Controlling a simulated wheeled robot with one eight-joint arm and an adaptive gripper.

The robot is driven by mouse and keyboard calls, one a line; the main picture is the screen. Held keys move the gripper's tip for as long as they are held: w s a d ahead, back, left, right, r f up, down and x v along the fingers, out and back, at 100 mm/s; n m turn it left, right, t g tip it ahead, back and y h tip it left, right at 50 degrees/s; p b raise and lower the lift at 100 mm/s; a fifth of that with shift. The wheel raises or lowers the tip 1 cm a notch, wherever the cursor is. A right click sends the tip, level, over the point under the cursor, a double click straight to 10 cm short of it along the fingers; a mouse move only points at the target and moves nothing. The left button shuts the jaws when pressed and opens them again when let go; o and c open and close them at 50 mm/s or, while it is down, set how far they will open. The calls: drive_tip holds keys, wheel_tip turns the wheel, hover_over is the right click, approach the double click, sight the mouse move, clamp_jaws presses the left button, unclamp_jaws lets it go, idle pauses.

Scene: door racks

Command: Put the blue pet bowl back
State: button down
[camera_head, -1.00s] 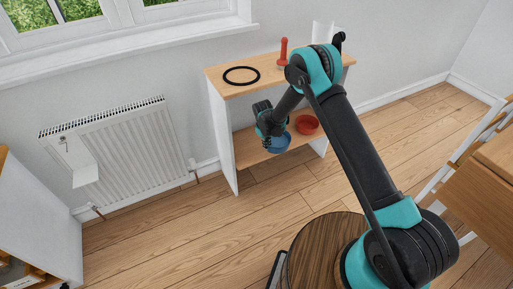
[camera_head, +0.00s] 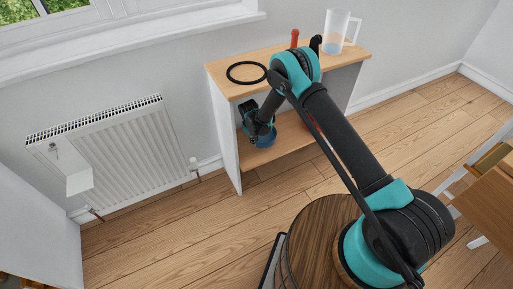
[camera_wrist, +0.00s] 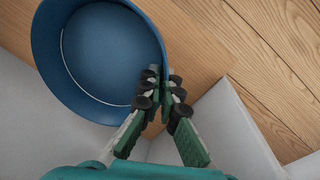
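The blue pet bowl (camera_head: 265,141) is at the lower shelf (camera_head: 290,138) of a small white-sided rack, near its left side panel. It fills the upper left of the wrist view (camera_wrist: 100,55). My gripper (camera_head: 262,128) is at the bowl, and in the wrist view its two fingers (camera_wrist: 161,82) straddle the bowl's right wall, closed on the rim. My gripper and arm hide part of the bowl in the head view. I cannot tell whether its base touches the shelf.
A red bowl (camera_head: 311,122) on the lower shelf is mostly hidden behind my arm. The top board holds a black ring (camera_head: 246,72), a red object (camera_head: 294,38), a dark object and a clear jug (camera_head: 336,32). A radiator (camera_head: 113,155) is left; a wooden table (camera_head: 488,195) is right.

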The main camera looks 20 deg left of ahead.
drive_tip(key=shift+f, duration=3.4)
drive_tip(key=c, duration=1.7)
unclamp_jaws()
drive_tip(key=r, duration=0.4)
drive_tip(key=s+r, duration=0.1)
drive_tip(key=r, duration=0.7)
drive_tip(key=shift+s+a, duration=0.3)
drive_tip(key=shift+s, duration=0.1)
drive_tip(key=shift+f, duration=0.1)
